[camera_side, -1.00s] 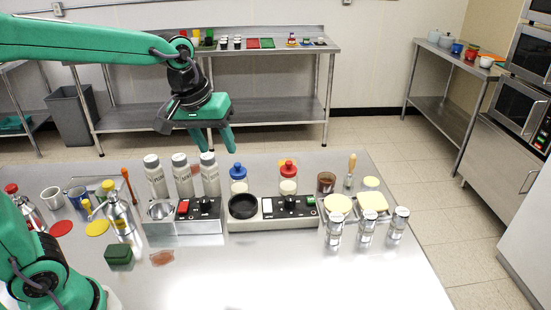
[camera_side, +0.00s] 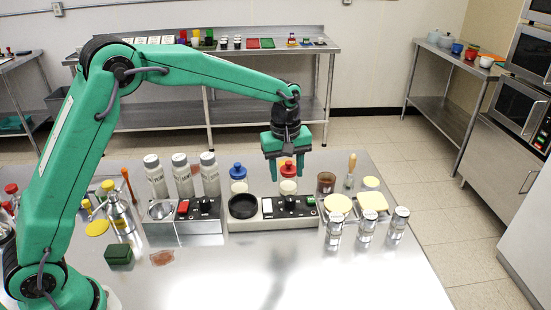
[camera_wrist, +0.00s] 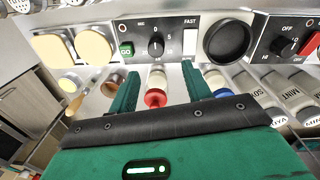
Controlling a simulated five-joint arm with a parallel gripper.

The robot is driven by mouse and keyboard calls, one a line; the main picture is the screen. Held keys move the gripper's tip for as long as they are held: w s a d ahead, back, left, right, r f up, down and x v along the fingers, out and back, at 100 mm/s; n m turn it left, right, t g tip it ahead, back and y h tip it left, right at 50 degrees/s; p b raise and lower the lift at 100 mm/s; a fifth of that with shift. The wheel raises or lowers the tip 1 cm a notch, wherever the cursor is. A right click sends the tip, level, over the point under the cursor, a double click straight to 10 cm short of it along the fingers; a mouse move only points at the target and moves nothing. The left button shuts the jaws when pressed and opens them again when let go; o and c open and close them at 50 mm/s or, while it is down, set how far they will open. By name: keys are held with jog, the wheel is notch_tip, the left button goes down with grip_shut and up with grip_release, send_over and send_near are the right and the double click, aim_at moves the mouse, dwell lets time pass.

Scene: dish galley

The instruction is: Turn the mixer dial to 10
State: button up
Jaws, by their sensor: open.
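The mixer (camera_side: 277,217) is a low unit with a black control panel on the steel table. Its small black dial (camera_side: 290,204) sits mid-panel; in the wrist view the dial (camera_wrist: 156,46) has 0, 5 and 10 marked around it. The dial's pointer seems to be near 0, but it is too small to be sure. My gripper (camera_side: 290,178) is open and empty, pointing down above and behind the panel. In the wrist view my gripper (camera_wrist: 158,80) has its fingers apart, with the dial beyond their tips, roughly centred between them.
A white FAST switch (camera_wrist: 190,42) and green GO button (camera_wrist: 126,49) flank the dial. A red-capped bottle (camera_side: 288,186) and blue-capped bottle (camera_side: 238,180) stand close behind the panel. A second dial unit (camera_side: 206,207) is to the left. Shakers (camera_side: 366,226) stand to the right.

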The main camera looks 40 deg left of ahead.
aim_at(290, 197)
jog(key=shift+w+d+f, duration=0.2)
jog(key=shift+w+f, duration=0.05)
jog(key=shift+f, duration=0.25)
jog(key=shift+f, duration=0.1)
jog(key=shift+w+f, duration=0.15)
jog(key=shift+f, duration=3.65)
jog(key=c, duration=1)
